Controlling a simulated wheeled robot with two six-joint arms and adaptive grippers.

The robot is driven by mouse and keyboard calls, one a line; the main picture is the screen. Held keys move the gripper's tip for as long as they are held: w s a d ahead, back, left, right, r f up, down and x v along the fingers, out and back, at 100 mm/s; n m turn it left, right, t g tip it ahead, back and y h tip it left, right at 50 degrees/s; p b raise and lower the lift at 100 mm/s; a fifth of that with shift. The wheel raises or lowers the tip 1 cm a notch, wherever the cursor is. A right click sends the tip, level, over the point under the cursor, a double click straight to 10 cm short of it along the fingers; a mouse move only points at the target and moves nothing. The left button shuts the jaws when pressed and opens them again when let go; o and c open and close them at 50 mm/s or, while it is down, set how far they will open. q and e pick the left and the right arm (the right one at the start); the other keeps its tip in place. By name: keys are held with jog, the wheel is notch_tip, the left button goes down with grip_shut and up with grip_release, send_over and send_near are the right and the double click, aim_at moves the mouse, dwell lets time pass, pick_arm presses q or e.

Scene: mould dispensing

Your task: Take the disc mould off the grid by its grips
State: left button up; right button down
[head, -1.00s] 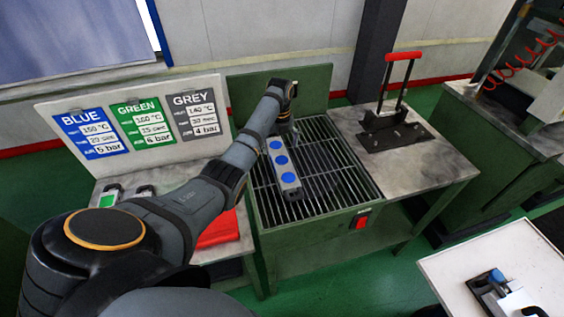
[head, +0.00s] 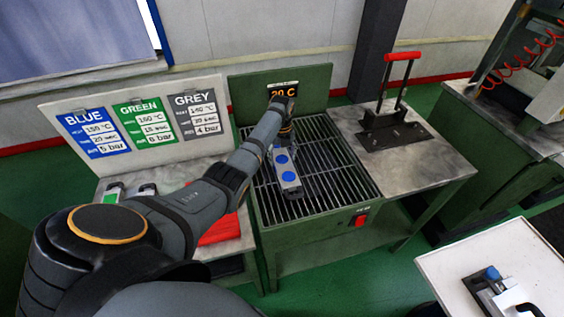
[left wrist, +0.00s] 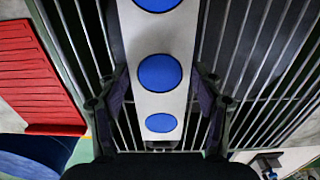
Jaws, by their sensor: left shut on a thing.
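The disc mould is a pale grey bar with blue round discs (head: 287,176). It is over the dark slatted grid (head: 335,190), its near end pointing towards me. My left gripper (head: 284,136) is at the mould's far part and hides it there; two discs show in the head view. In the left wrist view the mould (left wrist: 158,35) runs between the two dark fingers of my left gripper (left wrist: 161,90), with three blue discs visible. The gripper is shut on it. I cannot tell whether the mould touches the grid. My right gripper is not in view.
A panel with blue, green and grey setting cards (head: 140,118) stands at the left. A red slatted piece (head: 222,229) lies beside the grid. A press with a red handle (head: 403,56) stands on the right bench. A display reading 20 C (head: 284,89) is behind the grid.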

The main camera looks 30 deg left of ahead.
aim_at(285, 166)
pick_arm(q)
jog(key=c, duration=0.7)
jog(key=shift+w+a, duration=0.1)
jog(key=shift+c, duration=0.5)
jog(key=shift+r, duration=0.1)
jog(key=shift+r+b, duration=0.3)
jog(key=shift+r, duration=0.25)
jog(key=d+r, duration=0.1)
jog(key=r, duration=0.1)
jog(key=s+d+r, duration=0.1)
jog(key=r, duration=0.1)
jog(key=s+d+r, duration=0.1)
jog(key=r, duration=0.1)
jog(key=shift+s+r+b, duration=0.1)
jog(key=shift+s+b, duration=0.1)
jog(key=shift+b, duration=0.15)
jog(key=s+d+r+p, duration=0.5)
jog(key=s+d+p, duration=0.2)
jog(key=p, duration=0.2)
jog(key=shift+d+r+p, duration=0.25)
jog(key=shift+d+p, duration=0.1)
jog(key=shift+p, duration=0.05)
